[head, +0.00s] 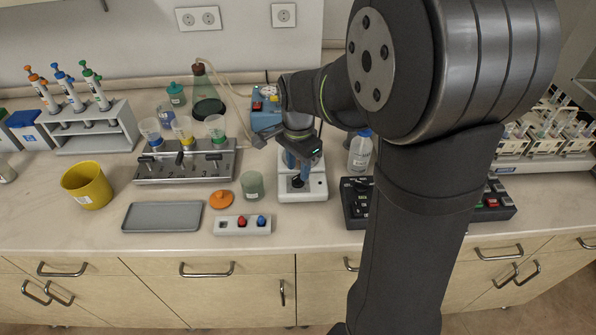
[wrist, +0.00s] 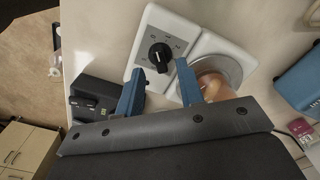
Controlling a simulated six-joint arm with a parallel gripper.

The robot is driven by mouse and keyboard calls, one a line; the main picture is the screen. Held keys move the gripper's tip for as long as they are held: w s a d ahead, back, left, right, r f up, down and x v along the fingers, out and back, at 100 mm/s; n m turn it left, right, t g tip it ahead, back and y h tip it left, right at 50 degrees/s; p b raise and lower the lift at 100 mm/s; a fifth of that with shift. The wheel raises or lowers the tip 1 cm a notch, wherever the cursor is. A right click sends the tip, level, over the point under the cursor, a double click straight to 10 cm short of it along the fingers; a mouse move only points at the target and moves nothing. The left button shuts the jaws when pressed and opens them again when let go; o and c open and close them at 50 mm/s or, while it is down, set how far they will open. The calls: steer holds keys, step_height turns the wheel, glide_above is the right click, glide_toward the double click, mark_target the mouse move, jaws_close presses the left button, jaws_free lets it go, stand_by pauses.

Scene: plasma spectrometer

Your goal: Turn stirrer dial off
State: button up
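The stirrer (head: 313,188) is a white unit on the counter below my gripper in the head view. In the wrist view its white panel (wrist: 145,36) carries a round black dial (wrist: 159,53) with printed marks around it; I cannot tell its exact setting. My gripper (wrist: 160,66) has two blue fingers, apart and empty. The dial lies in line with the gap between the fingertips, seemingly just beyond them; I cannot tell whether they touch it. In the head view my gripper (head: 297,163) partly hides the stirrer. An amber vessel (wrist: 212,84) stands on the stirrer's round plate beside the right finger.
A black control box (head: 358,209) stands right of the stirrer, with a clear bottle (head: 360,152) behind it. A greenish jar (head: 252,185), an orange lid (head: 221,199) and a white switch box (head: 242,225) are to the left. A blue device (head: 265,119) is behind.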

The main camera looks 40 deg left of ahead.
mark_target(298, 176)
steer(key=shift+f, duration=1.25)
jaws_close()
steer(key=shift+n, duration=0.8)
jaws_free()
step_height(298, 176, up, 18)
steer(key=shift+f, duration=0.25)
